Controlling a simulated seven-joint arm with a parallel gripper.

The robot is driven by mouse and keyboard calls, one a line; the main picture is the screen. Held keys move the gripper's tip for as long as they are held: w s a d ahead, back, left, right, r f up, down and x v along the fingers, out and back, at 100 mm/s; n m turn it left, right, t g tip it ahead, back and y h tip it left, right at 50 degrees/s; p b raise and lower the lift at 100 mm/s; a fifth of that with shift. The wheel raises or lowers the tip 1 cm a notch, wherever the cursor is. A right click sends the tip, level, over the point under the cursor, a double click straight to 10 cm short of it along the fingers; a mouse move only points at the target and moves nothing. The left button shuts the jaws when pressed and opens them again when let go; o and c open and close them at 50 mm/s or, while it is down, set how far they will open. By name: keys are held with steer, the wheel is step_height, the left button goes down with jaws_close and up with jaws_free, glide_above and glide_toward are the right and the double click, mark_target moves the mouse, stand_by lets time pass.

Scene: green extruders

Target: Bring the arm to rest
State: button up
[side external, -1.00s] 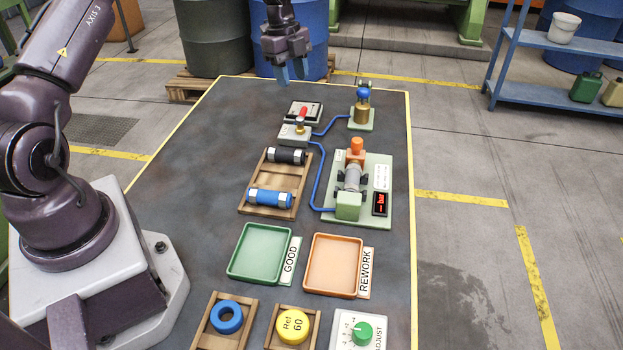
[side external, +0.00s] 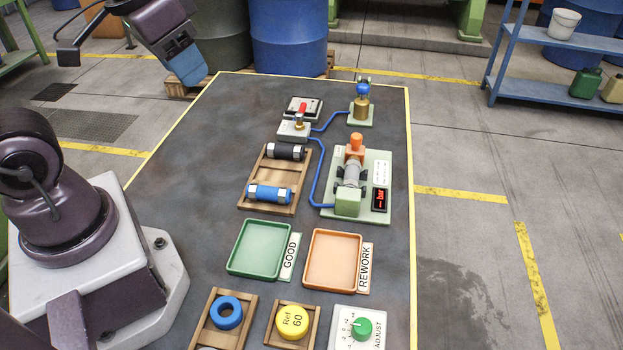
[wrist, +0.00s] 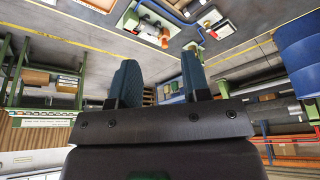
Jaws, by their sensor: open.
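My gripper (side external: 187,68) is raised high at the upper left in the side external view, beyond the left edge of the work table (side external: 200,160) and in front of the dark drum. Its blue fingers hang down and to the right. In the wrist view my gripper (wrist: 155,80) shows two blue-green fingers spread apart with nothing between them. The wrist camera looks out across the room, and nothing touches the fingers.
The table holds a green GOOD tray (side external: 260,249), an orange REWORK tray (side external: 333,260), a wooden rack (side external: 274,180) with two cylinders and a green fixture (side external: 375,205). A blue drum (side external: 290,35) stands behind. The table's left side is clear.

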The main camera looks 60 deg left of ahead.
steer(key=shift+s+d+r+m+t+h, duration=0.15)
steer(key=shift+s+d+r+m+t, duration=0.1)
steer(key=shift+s+d+r+t, duration=0.3)
steer(key=shift+s+d+r+m+t+h, duration=0.15)
steer(key=shift+s+d+r+m+t, duration=0.15)
steer(key=shift+r, duration=0.35)
